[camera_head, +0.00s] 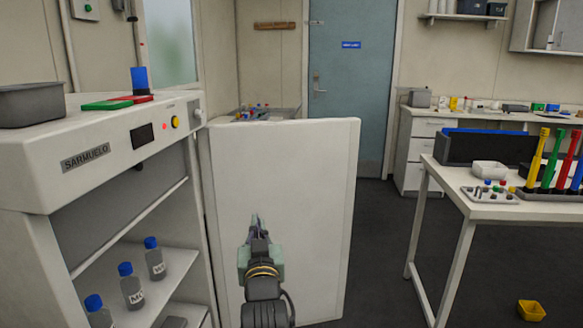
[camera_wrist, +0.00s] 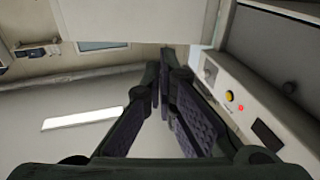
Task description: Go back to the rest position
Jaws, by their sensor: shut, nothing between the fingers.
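My gripper (camera_head: 257,226) is in front of the open white door (camera_head: 285,180) of the cabinet labelled SARMUELO (camera_head: 85,162) in the head view. Its fingers point up and away, and I cannot tell whether they touch the door. In the wrist view my gripper (camera_wrist: 163,65) has its fingertips together with nothing between them. The cabinet's front panel with a yellow button and a red light (camera_wrist: 240,107) shows to the right of the fingers there.
Several blue-capped bottles (camera_head: 131,287) stand on the shelf inside the cabinet. A white table (camera_head: 500,212) with coloured tools is at the right. A yellow bin (camera_head: 531,310) lies on the dark floor. The floor between door and table is clear.

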